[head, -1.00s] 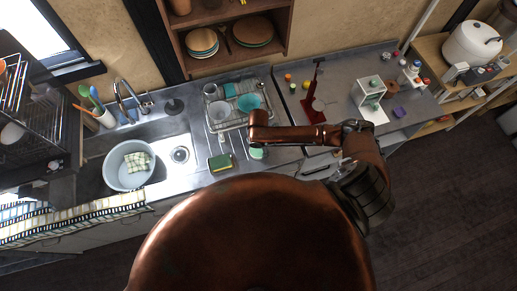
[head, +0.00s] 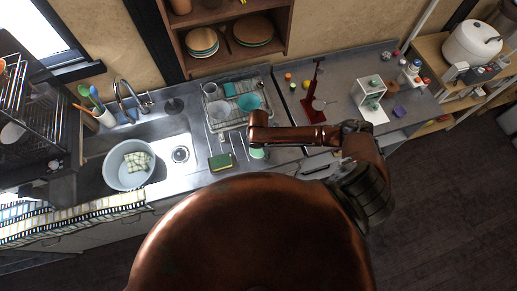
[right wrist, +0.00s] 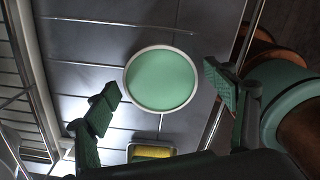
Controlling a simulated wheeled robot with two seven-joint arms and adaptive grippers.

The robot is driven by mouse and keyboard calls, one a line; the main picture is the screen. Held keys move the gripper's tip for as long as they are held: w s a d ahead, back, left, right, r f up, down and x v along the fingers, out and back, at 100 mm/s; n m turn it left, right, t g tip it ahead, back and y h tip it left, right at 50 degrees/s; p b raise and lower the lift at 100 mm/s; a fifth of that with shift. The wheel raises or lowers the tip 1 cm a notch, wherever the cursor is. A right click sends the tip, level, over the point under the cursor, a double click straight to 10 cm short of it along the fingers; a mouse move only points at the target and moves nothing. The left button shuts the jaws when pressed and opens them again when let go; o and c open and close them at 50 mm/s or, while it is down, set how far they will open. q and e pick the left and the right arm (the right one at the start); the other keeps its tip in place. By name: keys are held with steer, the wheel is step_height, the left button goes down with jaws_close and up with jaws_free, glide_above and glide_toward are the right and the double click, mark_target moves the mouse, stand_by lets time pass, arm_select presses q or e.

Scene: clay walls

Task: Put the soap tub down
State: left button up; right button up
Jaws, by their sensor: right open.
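The soap tub (right wrist: 161,79) is a round tub with a white rim and a pale green top. In the right wrist view it sits upright on the grey ribbed metal drainboard. In the head view the tub (head: 258,154) shows just below the end of my right arm. My right gripper (right wrist: 161,87) is open above the tub, one dark green finger on each side, with gaps between the fingers and the rim. In the head view my right wrist hides most of this gripper. My left gripper is not in view.
A green and yellow sponge (head: 220,162) lies left of the tub; it also shows in the right wrist view (right wrist: 151,152). A dish rack (head: 232,121) with dishes stands behind. The sink with a pale basin (head: 121,174) is at left. A red stand (head: 313,108) stands at right.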

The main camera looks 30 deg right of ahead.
mark_target(258, 150)
step_height(258, 150, up, 12)
stand_by(0.5)
steer(key=shift+r, duration=0.1)
